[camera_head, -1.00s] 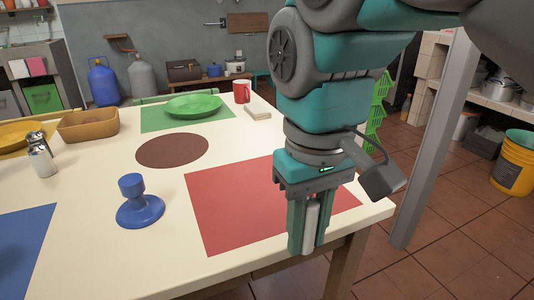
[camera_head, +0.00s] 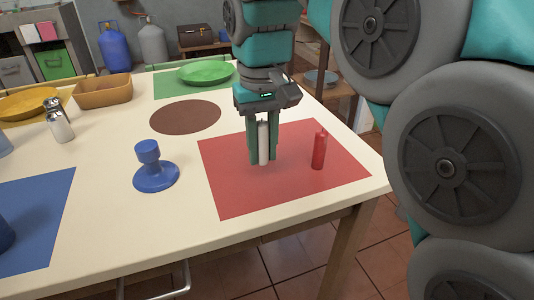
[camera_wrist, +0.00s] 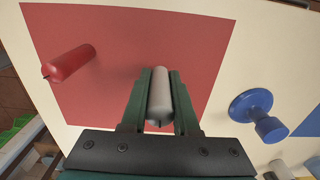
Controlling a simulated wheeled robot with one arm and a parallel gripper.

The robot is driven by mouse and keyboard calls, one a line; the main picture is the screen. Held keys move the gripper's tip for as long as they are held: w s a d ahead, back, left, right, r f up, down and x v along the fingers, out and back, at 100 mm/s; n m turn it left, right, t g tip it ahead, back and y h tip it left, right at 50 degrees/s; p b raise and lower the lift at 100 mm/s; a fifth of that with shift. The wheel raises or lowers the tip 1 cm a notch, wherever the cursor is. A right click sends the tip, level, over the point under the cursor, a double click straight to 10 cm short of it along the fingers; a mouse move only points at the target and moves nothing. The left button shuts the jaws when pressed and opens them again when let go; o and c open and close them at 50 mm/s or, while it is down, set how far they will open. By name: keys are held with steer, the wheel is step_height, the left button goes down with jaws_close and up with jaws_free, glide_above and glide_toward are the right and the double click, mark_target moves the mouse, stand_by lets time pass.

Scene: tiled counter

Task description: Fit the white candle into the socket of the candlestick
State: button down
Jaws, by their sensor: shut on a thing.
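The white candle (camera_head: 264,143) is upright between the fingers of my gripper (camera_head: 263,150), which is shut on it over the red mat. In the wrist view the white candle (camera_wrist: 159,97) lies between the two green fingers of my gripper (camera_wrist: 160,92). Whether its lower end touches the mat is hard to tell. The blue candlestick (camera_head: 155,168) stands upright on the bare table, left of the red mat and of my gripper. It also shows at the right of the wrist view (camera_wrist: 257,112). The inside of its socket is not visible.
A red candle (camera_head: 319,150) stands on the red mat (camera_head: 235,190), right of my gripper. The table between gripper and candlestick is clear.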

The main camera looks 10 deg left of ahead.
mark_target(263, 122)
steer(key=shift+f, duration=1.75)
steer(key=shift+f, duration=0.1)
steer(key=c, duration=0.7)
jaws_free()
step_height(263, 122, up, 8)
steer(key=shift+f+p, duration=0.25)
steer(key=shift+p, duration=0.15)
steer(key=shift+r, duration=0.15)
